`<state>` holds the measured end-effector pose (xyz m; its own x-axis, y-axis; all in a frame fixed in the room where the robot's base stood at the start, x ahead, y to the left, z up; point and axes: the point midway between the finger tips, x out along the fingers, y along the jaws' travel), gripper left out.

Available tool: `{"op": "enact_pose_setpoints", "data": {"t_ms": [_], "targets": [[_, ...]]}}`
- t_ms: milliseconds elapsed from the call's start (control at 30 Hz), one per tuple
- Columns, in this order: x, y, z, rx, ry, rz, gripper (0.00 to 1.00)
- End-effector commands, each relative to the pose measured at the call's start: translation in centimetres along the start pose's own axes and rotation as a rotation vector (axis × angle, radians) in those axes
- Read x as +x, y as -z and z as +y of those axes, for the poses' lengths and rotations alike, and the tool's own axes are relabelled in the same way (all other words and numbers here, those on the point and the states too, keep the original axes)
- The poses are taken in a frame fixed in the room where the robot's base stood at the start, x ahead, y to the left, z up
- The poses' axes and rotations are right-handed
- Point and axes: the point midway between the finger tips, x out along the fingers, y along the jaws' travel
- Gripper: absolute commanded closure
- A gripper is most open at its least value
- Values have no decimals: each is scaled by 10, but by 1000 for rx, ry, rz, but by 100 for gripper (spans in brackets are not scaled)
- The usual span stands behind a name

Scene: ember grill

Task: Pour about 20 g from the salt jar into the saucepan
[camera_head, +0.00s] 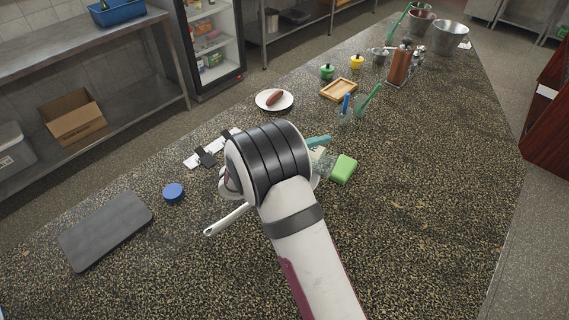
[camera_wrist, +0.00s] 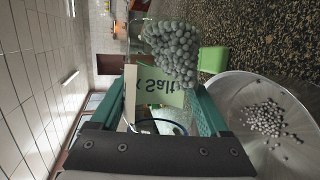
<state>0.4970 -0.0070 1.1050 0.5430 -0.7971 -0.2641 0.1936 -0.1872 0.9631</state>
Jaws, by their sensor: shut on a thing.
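The salt jar (camera_wrist: 172,50) is clear, carries a label reading "Salt" and holds grey, bead-like grains. It is tilted well over in the wrist view. My gripper (camera_wrist: 152,100), with teal fingers, is shut on the jar. The saucepan (camera_wrist: 245,88) is at the right of the wrist view, beside the jar, with a small heap of grains (camera_wrist: 265,118) on its bottom. No falling grains are clear. In the head view my arm hides most of the saucepan; its pale handle (camera_head: 228,219) sticks out at lower left. A teal finger (camera_head: 319,141) shows beside the arm.
A green block (camera_head: 343,169) lies close right of the saucepan. A blue lid (camera_head: 173,193) and a dark board (camera_head: 107,231) lie to the left. A plate with a sausage (camera_head: 274,98) and a wooden tray (camera_head: 339,89) are farther back. The counter's right side is clear.

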Motion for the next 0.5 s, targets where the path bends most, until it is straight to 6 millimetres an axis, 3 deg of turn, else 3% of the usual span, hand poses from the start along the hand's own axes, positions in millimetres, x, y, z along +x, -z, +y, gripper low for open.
{"op": "enact_pose_setpoints", "data": {"t_ms": [500], "targets": [[-3,2,7,-110,-49,-33,91]]}}
